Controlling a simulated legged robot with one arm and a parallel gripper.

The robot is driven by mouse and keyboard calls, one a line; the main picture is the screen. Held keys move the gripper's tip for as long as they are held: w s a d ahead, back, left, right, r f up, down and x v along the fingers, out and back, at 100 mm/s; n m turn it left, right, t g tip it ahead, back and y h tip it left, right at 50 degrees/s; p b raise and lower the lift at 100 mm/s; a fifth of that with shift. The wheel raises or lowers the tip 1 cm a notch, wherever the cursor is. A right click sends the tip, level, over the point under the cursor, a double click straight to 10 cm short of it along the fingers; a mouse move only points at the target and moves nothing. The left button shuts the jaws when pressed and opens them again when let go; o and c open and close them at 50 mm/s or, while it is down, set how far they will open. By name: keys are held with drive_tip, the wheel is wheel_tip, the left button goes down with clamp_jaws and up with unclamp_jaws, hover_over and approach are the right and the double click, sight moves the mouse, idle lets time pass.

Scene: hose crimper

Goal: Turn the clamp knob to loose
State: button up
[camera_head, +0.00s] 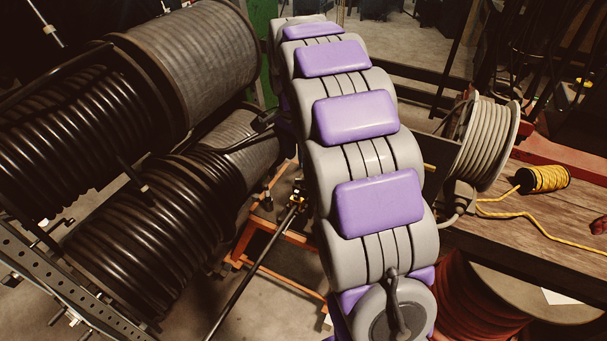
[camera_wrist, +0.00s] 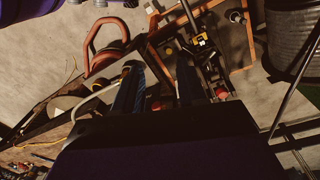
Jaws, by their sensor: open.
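My gripper (camera_wrist: 157,78) shows in the wrist view as two dark fingers set apart above its wide dark body. I see nothing held between them. Beyond the fingers, a black and yellow tool (camera_wrist: 200,41) stands on an orange frame (camera_wrist: 240,45). Small red parts show near it, one beside the right finger (camera_wrist: 220,93). I cannot tell which part is the clamp knob. In the head view, the orange frame (camera_head: 250,236) and the tool's long black bar (camera_head: 255,266) show left of my arm. My arm hides what lies behind it, and my gripper is out of that view.
Large reels of black hose (camera_head: 150,235) fill the left. At right, a wooden bench (camera_head: 545,220) bears a reel of grey hose (camera_head: 482,140) and a yellow rope spool (camera_head: 543,178). A red hose reel (camera_head: 475,300) sits below it. Some bare floor shows near the frame.

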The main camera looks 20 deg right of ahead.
drive_tip(key=w+d+f+m, duration=0.2)
drive_tip(key=w, duration=0.3)
drive_tip(key=w+d+f+m, duration=0.3)
drive_tip(key=w, duration=0.2)
drive_tip(key=m+p, duration=0.1)
drive_tip(key=m, duration=0.2)
approach(304, 179)
drive_tip(key=shift+t, duration=0.4)
drive_tip(key=f+b, duration=0.2)
drive_tip(key=f, duration=0.2)
drive_tip(key=f+b, duration=0.1)
drive_tip(key=f, duration=0.3)
drive_tip(key=shift+s+f+b, duration=0.25)
drive_tip(key=shift+f+b, duration=0.15)
drive_tip(key=shift+c, duration=0.2)
clamp_jaws()
